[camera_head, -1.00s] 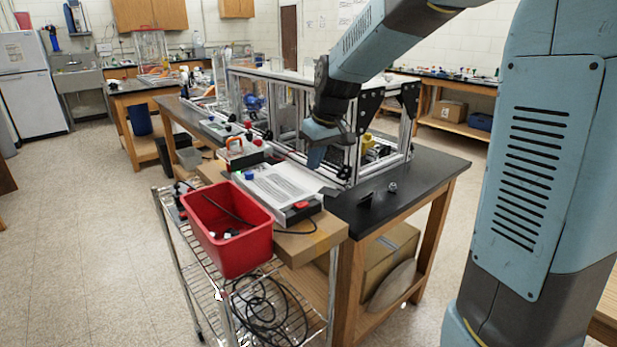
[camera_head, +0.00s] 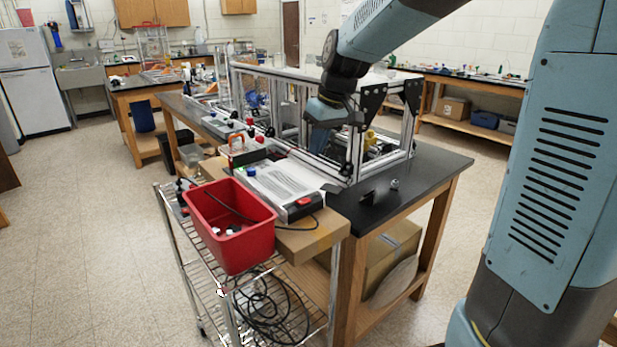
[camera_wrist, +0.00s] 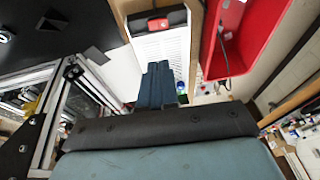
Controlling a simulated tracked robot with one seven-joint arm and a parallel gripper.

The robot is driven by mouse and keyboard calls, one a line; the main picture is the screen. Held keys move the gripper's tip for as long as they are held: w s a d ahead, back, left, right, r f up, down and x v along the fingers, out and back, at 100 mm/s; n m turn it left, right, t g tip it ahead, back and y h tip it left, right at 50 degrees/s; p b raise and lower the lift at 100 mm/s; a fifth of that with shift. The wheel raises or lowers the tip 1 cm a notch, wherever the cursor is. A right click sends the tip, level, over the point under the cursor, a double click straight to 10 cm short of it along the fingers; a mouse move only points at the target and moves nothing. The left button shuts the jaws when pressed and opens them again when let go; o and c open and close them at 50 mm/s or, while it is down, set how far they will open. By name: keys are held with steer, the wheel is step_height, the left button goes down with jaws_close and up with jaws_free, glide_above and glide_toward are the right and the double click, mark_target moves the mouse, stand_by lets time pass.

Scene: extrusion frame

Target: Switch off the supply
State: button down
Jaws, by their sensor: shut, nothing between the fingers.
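The supply looks to be the flat white box (camera_head: 285,188) with a dark end, lying on a wooden board beside the black bench top. A red switch (camera_head: 304,201) sits on its near end, and a blue knob (camera_head: 251,171) is at its far end. In the wrist view the white box (camera_wrist: 165,45) lies beyond my fingers, with the red switch (camera_wrist: 158,24) at the top. My gripper (camera_wrist: 158,66) is shut and empty, over the box's middle in that view. In the head view my gripper (camera_head: 318,142) is above and behind the box, apart from it. I cannot tell the switch's position.
A red bin (camera_head: 230,225) stands on a wire cart left of the box, with a black cable in it. A small black bracket (camera_head: 375,194) lies on the bench top.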

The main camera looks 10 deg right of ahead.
steer(key=shift+f, duration=0.15)
glide_toward(301, 201)
steer(key=x, duration=0.5)
steer(key=shift+w+a, duration=0.2)
steer(key=shift+a+f, duration=0.15)
steer(key=shift+f, duration=0.4)
